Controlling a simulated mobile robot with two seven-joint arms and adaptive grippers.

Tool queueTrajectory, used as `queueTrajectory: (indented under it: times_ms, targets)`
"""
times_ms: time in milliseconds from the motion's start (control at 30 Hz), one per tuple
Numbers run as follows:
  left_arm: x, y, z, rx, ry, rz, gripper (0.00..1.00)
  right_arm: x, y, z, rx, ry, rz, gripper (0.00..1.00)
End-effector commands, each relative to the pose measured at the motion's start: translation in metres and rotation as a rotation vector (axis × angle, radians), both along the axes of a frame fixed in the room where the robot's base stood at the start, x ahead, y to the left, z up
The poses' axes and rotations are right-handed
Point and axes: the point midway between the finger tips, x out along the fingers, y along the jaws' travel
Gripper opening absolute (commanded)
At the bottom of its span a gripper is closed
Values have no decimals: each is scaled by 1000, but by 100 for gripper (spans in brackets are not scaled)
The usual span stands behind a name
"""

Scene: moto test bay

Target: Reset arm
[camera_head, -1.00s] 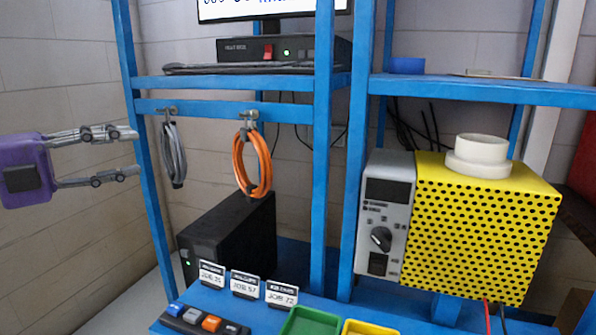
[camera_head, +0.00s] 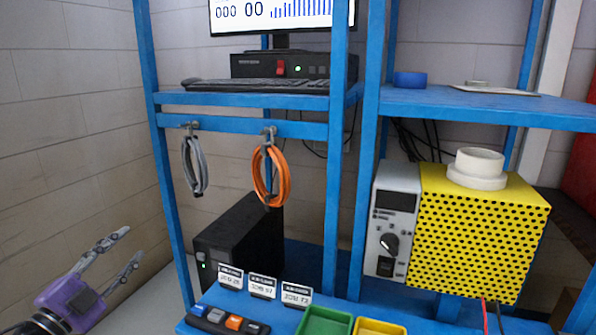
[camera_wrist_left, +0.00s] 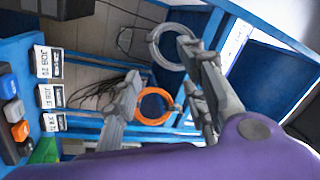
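My left gripper (camera_head: 130,243), with a purple body and grey fingers, is low at the left edge of the head view, pointing up and right. Its two fingers are apart with nothing between them. In the left wrist view the fingers (camera_wrist_left: 159,62) are also apart, and the hanging cables show beyond them. The gripper is left of the blue rack (camera_head: 168,190) and seems clear of it. My right gripper is in neither view.
A grey cable coil (camera_head: 194,166) and an orange cable coil (camera_head: 271,176) hang from the rack's rail. Job cards (camera_head: 262,286), green (camera_head: 323,322) and yellow (camera_head: 380,328) bins and a yellow perforated box (camera_head: 484,235) stand right. The wall side at left is clear.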

Motion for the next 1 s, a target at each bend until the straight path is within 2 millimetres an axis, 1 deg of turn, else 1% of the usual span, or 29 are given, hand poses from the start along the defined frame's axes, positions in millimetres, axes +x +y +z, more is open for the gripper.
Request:
queueTrajectory:
  times_ms: [33,67,100,167,200,267,300,367,400,467,500,567,600,667,700,733,800,833,900,1000]
  targets:
    - [-14,3,-32,-59,76,45,39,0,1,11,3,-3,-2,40]
    - [-22,5,-53,-88,122,73,39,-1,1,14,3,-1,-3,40]
    - [-35,6,-81,-127,185,107,39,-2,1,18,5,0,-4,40]
    - [-57,5,-121,-182,279,155,39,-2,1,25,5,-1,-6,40]
    - [-74,2,-145,-219,340,186,39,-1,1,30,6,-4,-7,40]
    - [-103,-4,-181,-272,435,229,39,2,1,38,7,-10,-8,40]
    - [-123,-9,-203,-308,498,256,39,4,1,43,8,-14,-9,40]
    - [-156,-20,-232,-363,589,293,39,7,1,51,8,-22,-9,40]
    - [-180,-29,-250,-401,650,317,39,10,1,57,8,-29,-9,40]
    - [-216,-45,-272,-462,737,350,39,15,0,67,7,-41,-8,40]
    - [-240,-58,-285,-504,793,369,39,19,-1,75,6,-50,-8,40]
    - [-277,-79,-299,-576,873,396,39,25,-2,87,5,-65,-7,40]
    - [-301,-94,-305,-624,919,414,39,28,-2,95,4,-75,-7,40]
    - [-333,-117,-309,-703,977,437,39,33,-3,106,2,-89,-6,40]
    - [-353,-131,-309,-752,1005,450,39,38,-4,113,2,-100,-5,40]
    - [-366,-141,-308,-786,1022,459,39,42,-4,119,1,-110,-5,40]
    - [-390,-157,-305,-842,1046,481,39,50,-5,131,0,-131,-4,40]
    - [-399,-161,-305,-857,1054,491,39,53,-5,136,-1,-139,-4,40]
    - [-414,-165,-304,-879,1066,511,39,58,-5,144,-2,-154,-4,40]
    - [-427,-163,-306,-885,1078,530,39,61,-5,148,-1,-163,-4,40]
